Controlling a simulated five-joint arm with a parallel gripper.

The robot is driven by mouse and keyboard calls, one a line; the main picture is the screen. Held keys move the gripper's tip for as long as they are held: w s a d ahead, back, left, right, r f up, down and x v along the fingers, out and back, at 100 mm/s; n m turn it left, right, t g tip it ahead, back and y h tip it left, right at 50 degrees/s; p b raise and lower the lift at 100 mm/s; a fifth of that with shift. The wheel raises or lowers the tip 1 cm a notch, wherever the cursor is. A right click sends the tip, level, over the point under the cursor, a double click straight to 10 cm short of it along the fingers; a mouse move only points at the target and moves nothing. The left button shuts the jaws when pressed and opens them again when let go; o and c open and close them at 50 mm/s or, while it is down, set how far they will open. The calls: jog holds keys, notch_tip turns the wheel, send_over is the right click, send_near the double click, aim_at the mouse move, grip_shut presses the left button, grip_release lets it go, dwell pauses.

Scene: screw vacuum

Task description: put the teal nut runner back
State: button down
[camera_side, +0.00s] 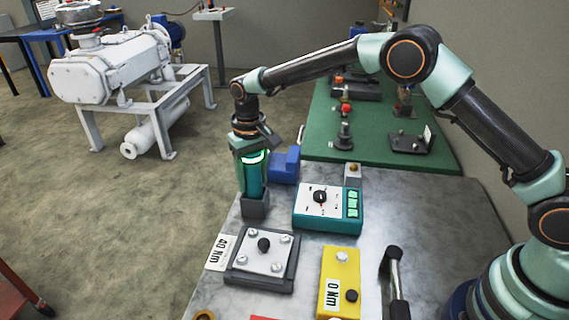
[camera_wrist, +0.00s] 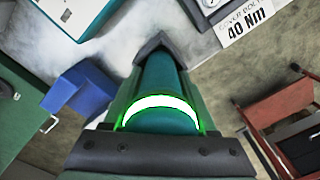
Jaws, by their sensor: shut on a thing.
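The teal nut runner (camera_side: 254,180) stands upright with a lit white-green ring near its top. Its lower end is at the dark grey holder (camera_side: 256,208) on the left edge of the grey worktop; I cannot tell how deep it sits. My gripper (camera_side: 251,160) points down and is shut around the runner's upper part. In the wrist view the runner (camera_wrist: 163,82) lies between the jaws, its lit ring near the gripper body. The holder's dark rim (camera_wrist: 163,44) shows beyond it, partly hidden by the runner.
A blue block (camera_side: 285,165) stands close behind the holder. A teal control box (camera_side: 328,207) with a dial is to the right. A bolted plate (camera_side: 262,260) with a 40 Nm label is in front, and a yellow box (camera_side: 339,283) stands to its right. Open floor lies left.

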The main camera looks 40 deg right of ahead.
jog(key=shift+c, duration=1)
grip_release()
jog(key=shift+f, duration=0.2)
notch_tip(320, 180, up, 14)
jog(key=shift+f, duration=0.25)
jog(key=s+d+r+t, duration=0.3)
jog(key=s+d+r, duration=0.6)
jog(key=d, duration=0.1)
jog(key=s+d+f+t, duration=0.1)
jog(key=s+d+f, duration=0.1)
jog(key=s, duration=0.5)
jog(key=s+d+f+t, duration=0.1)
jog(key=s+d+f, duration=0.1)
jog(key=s+d, duration=0.3)
jog(key=shift+s+d+f+t, duration=0.15)
jog(key=shift+s+t, duration=0.15)
jog(key=shift+s, duration=0.75)
